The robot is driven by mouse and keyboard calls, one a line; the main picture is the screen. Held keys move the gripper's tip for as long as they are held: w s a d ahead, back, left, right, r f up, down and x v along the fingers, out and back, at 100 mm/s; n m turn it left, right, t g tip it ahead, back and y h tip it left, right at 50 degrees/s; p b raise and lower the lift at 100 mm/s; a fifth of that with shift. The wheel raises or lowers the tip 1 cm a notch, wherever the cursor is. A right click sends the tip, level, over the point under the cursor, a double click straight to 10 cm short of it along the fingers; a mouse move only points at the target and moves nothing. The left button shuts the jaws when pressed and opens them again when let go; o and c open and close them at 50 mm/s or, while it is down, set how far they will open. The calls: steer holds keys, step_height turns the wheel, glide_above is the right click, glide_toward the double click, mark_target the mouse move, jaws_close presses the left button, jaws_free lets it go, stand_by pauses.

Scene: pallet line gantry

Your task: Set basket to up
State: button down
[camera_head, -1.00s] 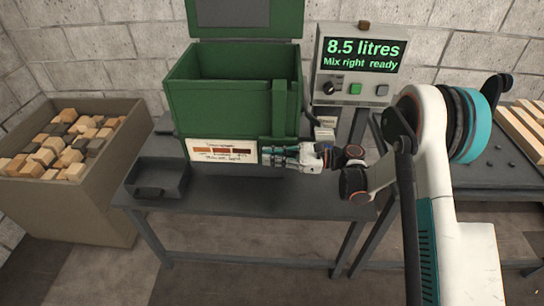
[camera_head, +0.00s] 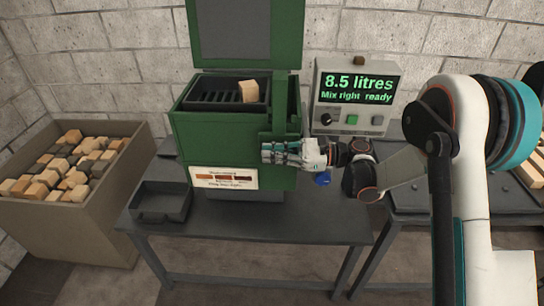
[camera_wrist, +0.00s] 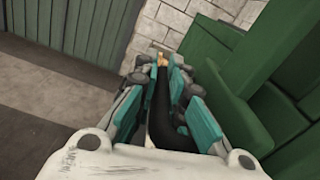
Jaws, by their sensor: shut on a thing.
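The green box (camera_head: 228,145) stands on the grey table with its lid raised. Its dark slotted basket (camera_head: 222,98) shows level with the box's rim, with a wooden block (camera_head: 249,91) on its right side. My gripper (camera_head: 272,153) is at the right front of the box, beside the green upright on its face. In the wrist view, my gripper (camera_wrist: 160,82) is closed around a dark bar (camera_wrist: 160,110), which looks like the basket handle. A blue knob (camera_head: 322,179) shows just below my gripper.
A display (camera_head: 358,92) reads 8.5 litres, Mix right ready. A small dark tray (camera_head: 160,212) is at the table's left front. A bin (camera_head: 85,222) of wooden blocks stands to the left. The table front is clear.

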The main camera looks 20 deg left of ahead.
steer(key=shift+w+r, duration=0.15)
steer(key=shift+r, duration=0.15)
steer(key=c, duration=1.9)
jaws_free()
steer(key=shift+w, duration=0.1)
steer(key=v, duration=1.2)
steer(key=shift+f, duration=0.25)
